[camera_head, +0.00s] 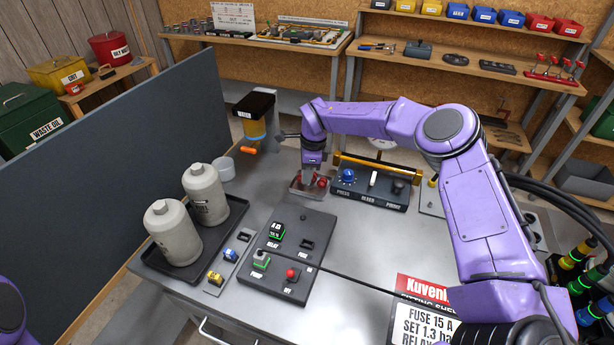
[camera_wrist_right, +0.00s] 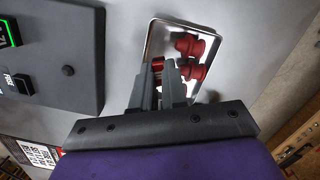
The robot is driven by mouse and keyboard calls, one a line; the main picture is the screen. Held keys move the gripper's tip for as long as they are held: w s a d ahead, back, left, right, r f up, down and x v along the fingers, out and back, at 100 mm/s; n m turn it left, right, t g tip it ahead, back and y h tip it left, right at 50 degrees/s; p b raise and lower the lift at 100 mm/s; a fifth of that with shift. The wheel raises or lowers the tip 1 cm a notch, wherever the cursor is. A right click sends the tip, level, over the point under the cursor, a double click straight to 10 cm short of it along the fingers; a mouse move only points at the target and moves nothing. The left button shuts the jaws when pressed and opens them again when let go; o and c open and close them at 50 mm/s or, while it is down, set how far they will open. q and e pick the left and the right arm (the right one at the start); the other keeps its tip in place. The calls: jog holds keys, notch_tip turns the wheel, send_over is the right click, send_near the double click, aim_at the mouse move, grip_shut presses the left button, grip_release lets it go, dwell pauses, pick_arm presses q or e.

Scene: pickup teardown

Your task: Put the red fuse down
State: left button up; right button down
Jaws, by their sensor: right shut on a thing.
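My right gripper (camera_head: 309,181) reaches down over a small metal tray (camera_head: 297,191) behind the dark control panel. In the right wrist view, the gripper (camera_wrist_right: 168,68) is shut on the red fuse (camera_wrist_right: 157,65), which shows beside and between the fingers. The fuse is over the tray (camera_wrist_right: 149,42); I cannot tell if it touches the bottom. Other dark red parts (camera_wrist_right: 194,72) lie in the tray to the right of the fingers. In the head view the fuse is mostly hidden by the gripper. My left gripper is not in view.
The control panel (camera_head: 318,225) stands just in front of the tray. A blue-knobbed unit (camera_head: 366,190) is to the right. Two pale canisters (camera_head: 205,193) stand in a black tray at the left. The bench's right middle (camera_head: 390,245) is mostly clear, with a dark cable across it.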

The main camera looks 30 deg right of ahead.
jog(key=shift+s+f, duration=0.45)
jog(key=shift+f, duration=0.15)
jog(key=shift+s+f, duration=0.3)
jog(key=shift+w+f, duration=0.3)
jog(key=c, duration=1.2)
grip_release()
jog(key=shift+o, duration=0.2)
jog(key=shift+s+r, duration=0.15)
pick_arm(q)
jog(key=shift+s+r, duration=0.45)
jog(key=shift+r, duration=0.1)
pick_arm(e)
jog(key=shift+r, duration=0.1)
jog(key=shift+r, duration=0.25)
pick_arm(q)
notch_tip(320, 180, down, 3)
jog(key=b, duration=0.2)
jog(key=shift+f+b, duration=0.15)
jog(key=shift+b, duration=0.25)
pick_arm(e)
notch_tip(320, 180, up, 11)
jog(key=d, duration=0.1)
jog(key=shift+s+d, duration=0.15)
jog(key=shift+s, duration=0.1)
jog(key=shift+r, duration=0.1)
